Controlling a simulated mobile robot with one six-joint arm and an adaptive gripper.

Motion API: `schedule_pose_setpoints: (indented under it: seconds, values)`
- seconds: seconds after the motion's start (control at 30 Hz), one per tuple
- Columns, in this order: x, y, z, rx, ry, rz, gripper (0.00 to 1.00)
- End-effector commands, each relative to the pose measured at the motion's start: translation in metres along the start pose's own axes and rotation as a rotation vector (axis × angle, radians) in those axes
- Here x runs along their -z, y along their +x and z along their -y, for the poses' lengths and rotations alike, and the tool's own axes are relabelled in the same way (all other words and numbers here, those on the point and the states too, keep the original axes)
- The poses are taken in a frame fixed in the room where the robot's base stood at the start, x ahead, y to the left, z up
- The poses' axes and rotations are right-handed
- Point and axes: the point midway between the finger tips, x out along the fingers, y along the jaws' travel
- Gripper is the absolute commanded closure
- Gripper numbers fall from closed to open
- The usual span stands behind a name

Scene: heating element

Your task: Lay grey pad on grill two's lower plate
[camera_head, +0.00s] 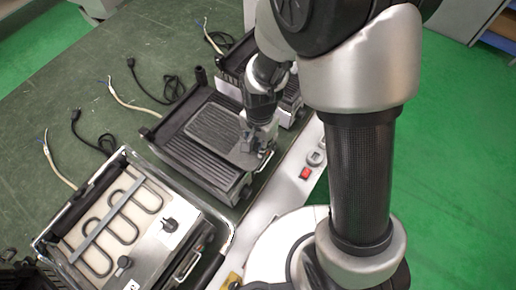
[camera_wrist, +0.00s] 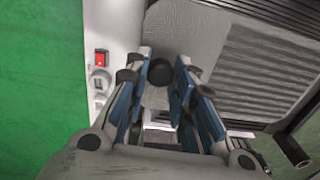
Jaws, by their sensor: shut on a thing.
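The grey pad (camera_head: 214,128) has a ribbed face and a smooth rounded end, and lies over the middle grill (camera_head: 178,146), covering part of its ribbed dark lower plate. I cannot tell whether it touches that plate. My gripper (camera_head: 258,147) is at the pad's smooth end, at the grill's near edge. In the wrist view, the pad (camera_wrist: 265,70) extends up and right from my gripper (camera_wrist: 160,78). The fingers are shut at the smooth end, beside a round black knob (camera_wrist: 160,70). The exact grip contact is partly hidden by the fingers.
An opened unit with an exposed heating coil (camera_head: 105,232) stands at left. Another grill (camera_head: 237,62) stands behind, partly hidden by my arm. A light panel with a red switch (camera_head: 305,173) runs along the near edge. Cables lie on the green table (camera_head: 75,78).

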Motion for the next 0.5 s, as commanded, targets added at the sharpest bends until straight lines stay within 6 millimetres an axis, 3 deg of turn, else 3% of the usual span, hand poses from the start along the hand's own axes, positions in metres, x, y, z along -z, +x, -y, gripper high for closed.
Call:
schedule_pose_setpoints:
  seconds: [0.2,0.5]
  values:
    - [0.0,0.035,-0.002,-0.001,0.0,0.001,1.0]
    - [0.0,0.036,-0.001,0.001,0.0,-0.001,1.0]
